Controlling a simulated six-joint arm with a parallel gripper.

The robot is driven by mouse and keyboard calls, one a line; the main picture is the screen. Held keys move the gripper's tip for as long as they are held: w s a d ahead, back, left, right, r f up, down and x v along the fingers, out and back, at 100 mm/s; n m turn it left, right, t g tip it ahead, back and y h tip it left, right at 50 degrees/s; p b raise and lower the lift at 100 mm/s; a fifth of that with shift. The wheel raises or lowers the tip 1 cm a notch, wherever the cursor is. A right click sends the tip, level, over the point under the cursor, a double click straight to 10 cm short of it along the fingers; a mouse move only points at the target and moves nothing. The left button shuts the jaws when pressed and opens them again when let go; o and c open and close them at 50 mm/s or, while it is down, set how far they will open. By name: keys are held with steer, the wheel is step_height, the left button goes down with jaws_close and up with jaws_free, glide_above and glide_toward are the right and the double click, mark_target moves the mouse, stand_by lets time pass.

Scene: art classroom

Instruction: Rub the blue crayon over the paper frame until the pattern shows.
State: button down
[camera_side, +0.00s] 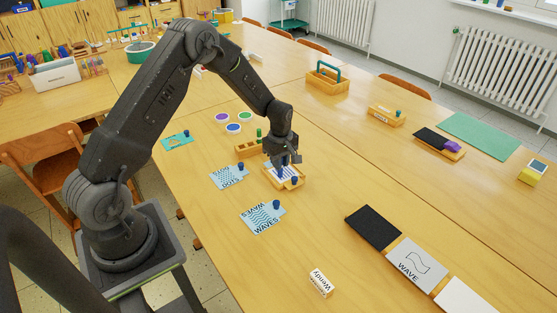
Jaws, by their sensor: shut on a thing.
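The paper frame (299,185) is a small wooden-edged frame with a white sheet in it, lying on the table near the middle of the view. My gripper (284,163) points down over the frame and is shut on the blue crayon (283,173). The crayon stands roughly upright, its lower end at or just above the paper; contact cannot be told.
A wooden block with a green peg (248,148) stands close behind left of the frame. Blue patterned cards, DOTS (229,177) and WAVES (262,217), lie left and in front. A black panel (373,228) and a WAVE card (416,263) lie front right. The table right of the frame is clear.

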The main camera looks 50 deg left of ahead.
steer(key=shift+r, duration=3.75)
